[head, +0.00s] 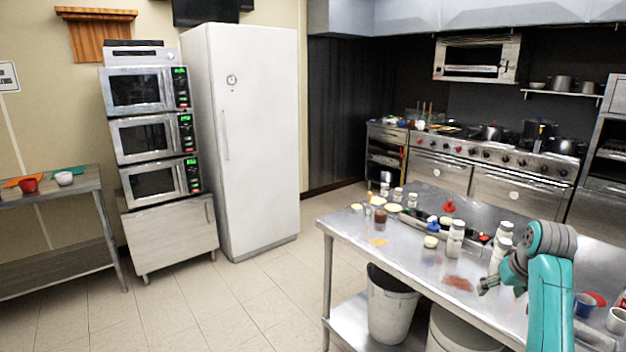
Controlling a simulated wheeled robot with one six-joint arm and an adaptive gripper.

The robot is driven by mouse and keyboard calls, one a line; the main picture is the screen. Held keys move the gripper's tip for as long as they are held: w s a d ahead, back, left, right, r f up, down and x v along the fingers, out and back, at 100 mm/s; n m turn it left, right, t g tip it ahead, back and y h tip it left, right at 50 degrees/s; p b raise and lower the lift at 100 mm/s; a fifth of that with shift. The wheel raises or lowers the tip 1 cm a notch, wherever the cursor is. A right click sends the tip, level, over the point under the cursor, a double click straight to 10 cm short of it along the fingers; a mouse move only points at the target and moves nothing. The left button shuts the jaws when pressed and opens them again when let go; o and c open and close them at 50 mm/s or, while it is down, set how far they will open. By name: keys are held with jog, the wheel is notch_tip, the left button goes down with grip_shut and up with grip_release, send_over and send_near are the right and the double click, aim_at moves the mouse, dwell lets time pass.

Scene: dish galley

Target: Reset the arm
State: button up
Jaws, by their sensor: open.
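My arm rises at the lower right of the head view, in teal and grey. My gripper (484,287) is small and dark at its left end, over the front part of the steel table (345,226). It is open and I see nothing between its fingers. A white bottle (497,262) stands right beside it, partly behind the arm; I cannot tell whether they touch.
The table also holds a white shaker bottle (456,238), a red-topped item (448,206), several jars and a blue cup (585,304). A bin (391,308) stands below. Open tiled floor lies left, before the fridge (262,140) and stacked ovens (147,138).

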jog(key=s+a+f+t, duration=0.1)
jog(key=s+a+f, duration=0.15)
jog(key=f, duration=0.45)
jog(key=s+a+f, duration=0.2)
jog(key=a+f, duration=0.2)
jog(key=f, duration=0.3)
jog(key=s+a+f+t, duration=0.1)
jog(key=s+a+f, duration=0.2)
jog(key=f, duration=0.5)
jog(key=s+a+f+t, duration=0.1)
jog(key=s+a+f, duration=0.4)
jog(key=s, duration=0.3)
jog(key=s+a+f+t, duration=0.2)
jog(key=s+a+f, duration=0.2)
jog(key=s, duration=0.4)
jog(key=s+a+r+t, duration=0.1)
jog(key=s+a, duration=0.2)
jog(key=s, duration=0.6)
jog(key=s+a+r+t, duration=0.1)
jog(key=s+a+r, duration=0.15)
jog(key=s, duration=0.65)
jog(key=s+a+r+n+t, duration=0.1)
jog(key=s+a+r+t, duration=0.1)
jog(key=s+r, duration=1.2)
jog(key=s+a, duration=0.1)
jog(key=s, duration=0.1)
jog(key=shift+s+a+r+t+y, duration=0.3)
jog(key=shift+s+r+y, duration=0.05)
jog(key=shift+y, duration=0.05)
